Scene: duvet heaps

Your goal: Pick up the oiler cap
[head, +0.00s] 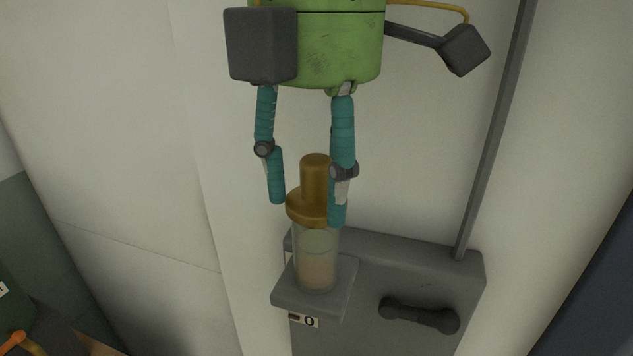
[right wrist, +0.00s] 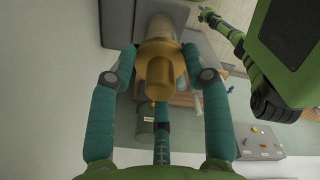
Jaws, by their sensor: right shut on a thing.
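The oiler cap (head: 314,180) is brass, with a knob on a wide round flange. It sits on top of a clear glass oiler (head: 316,262), upright on a grey bracket. My right gripper (head: 307,212) comes down from above with its teal fingers around the cap, shut on it; one finger covers part of the flange's right side. In the right wrist view the cap (right wrist: 160,72) lies between the fingertips, with the glass behind it. I cannot see a gap between the cap and the glass.
The grey bracket (head: 350,280) carries a label reading 0 (head: 304,320) and a dark handle (head: 419,315) to the right. A thin grey post (head: 495,130) rises at the right. In the right wrist view a grey box (right wrist: 262,142) with coloured knobs stands at the lower right.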

